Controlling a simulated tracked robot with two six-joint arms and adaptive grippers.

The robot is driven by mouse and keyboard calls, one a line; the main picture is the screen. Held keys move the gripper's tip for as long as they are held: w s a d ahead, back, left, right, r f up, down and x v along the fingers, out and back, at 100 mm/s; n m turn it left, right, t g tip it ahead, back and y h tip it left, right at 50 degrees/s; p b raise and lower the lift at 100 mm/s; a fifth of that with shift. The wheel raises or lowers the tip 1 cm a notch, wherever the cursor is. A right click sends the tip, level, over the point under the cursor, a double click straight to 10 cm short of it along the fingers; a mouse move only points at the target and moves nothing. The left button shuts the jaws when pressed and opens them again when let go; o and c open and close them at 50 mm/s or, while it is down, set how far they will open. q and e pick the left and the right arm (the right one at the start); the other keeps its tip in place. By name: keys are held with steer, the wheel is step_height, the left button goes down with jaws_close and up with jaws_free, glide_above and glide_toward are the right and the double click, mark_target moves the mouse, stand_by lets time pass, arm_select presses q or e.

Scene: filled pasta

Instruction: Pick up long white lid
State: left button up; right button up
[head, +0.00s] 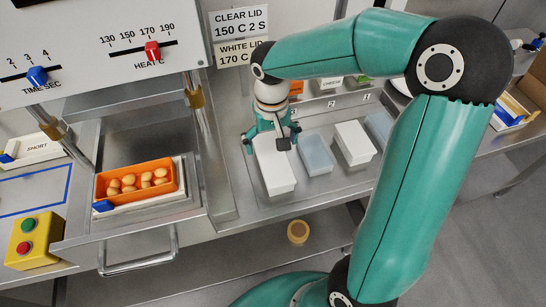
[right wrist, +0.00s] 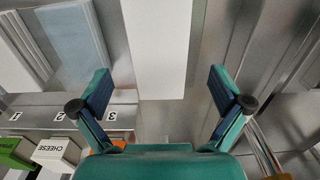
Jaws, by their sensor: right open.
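A long white lid (head: 274,170) lies on the steel counter, left of the other lids. My right gripper (head: 272,138) is over its far end, pointing down, with one finger to each side. In the right wrist view the white lid (right wrist: 158,45) runs between the spread fingers of my right gripper (right wrist: 160,88), with clear space on both sides. The gripper is open and holds nothing. I cannot tell how far the fingertips are above the counter. The lid's far end is partly hidden by the gripper in the head view. My left gripper is not in view.
A clear lid (head: 318,154) and another white lid (head: 354,143) lie to the right. Numbered slots and labelled boxes stand behind. The sealing machine (head: 100,45) is left, with an orange tray (head: 134,181) of filled pasta. A yellow button box (head: 33,238) is at far left.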

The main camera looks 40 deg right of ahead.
mark_target(273, 161)
steer(key=f, duration=0.4)
steer(key=shift+s+f, duration=0.15)
steer(key=shift+s, duration=0.05)
steer(key=shift+c, duration=0.3)
steer(key=c, duration=0.8)
steer(key=shift+c, duration=0.2)
